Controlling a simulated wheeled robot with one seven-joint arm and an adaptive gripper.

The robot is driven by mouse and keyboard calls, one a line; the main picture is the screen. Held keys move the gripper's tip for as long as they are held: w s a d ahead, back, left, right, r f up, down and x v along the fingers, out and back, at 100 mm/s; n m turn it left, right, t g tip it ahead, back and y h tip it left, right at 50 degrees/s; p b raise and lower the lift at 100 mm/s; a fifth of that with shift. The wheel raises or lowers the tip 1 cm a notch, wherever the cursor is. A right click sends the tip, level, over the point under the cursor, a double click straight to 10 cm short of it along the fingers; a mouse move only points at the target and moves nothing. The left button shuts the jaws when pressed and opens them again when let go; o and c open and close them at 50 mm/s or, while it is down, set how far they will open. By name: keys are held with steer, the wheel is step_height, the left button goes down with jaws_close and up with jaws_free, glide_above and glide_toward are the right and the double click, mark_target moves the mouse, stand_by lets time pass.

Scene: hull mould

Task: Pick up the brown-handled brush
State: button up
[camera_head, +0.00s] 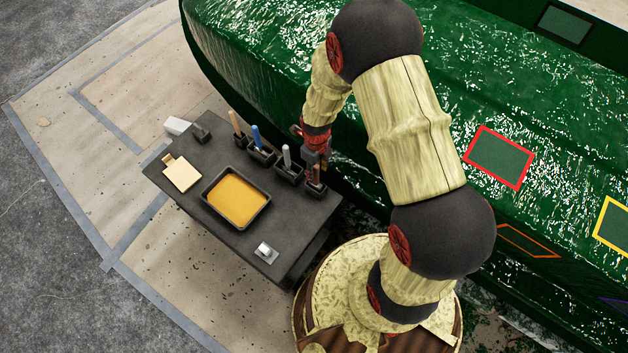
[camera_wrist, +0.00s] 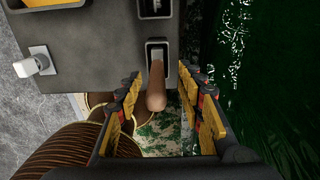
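The brown-handled brush (camera_wrist: 156,88) stands in the end holder (camera_wrist: 147,48) of the row, its brown handle pointing toward the wrist camera. In the head view its handle (camera_head: 316,173) shows just below my gripper (camera_head: 315,150). In the wrist view my gripper (camera_wrist: 160,84) is open, with one finger on each side of the handle and a visible gap to both. I cannot tell how far the fingertips are above or beside the handle in depth.
Other holders carry a light-brown handle (camera_head: 235,122), a blue handle (camera_head: 256,136) and a grey handle (camera_head: 286,155). A yellow-filled tray (camera_head: 237,200) and a small metal piece (camera_head: 265,251) are on the dark table (camera_head: 205,225). The green hull (camera_head: 270,70) rises close behind.

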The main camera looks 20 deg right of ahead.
mark_target(316, 179)
steer(key=f, duration=0.2)
steer(key=f+b, duration=0.1)
steer(key=f, duration=0.1)
steer(key=f+b, duration=0.1)
steer(key=f, duration=0.1)
steer(key=shift+s+a, duration=0.1)
steer(key=shift+s, duration=0.15)
steer(key=shift+c, duration=1.3)
jaws_close()
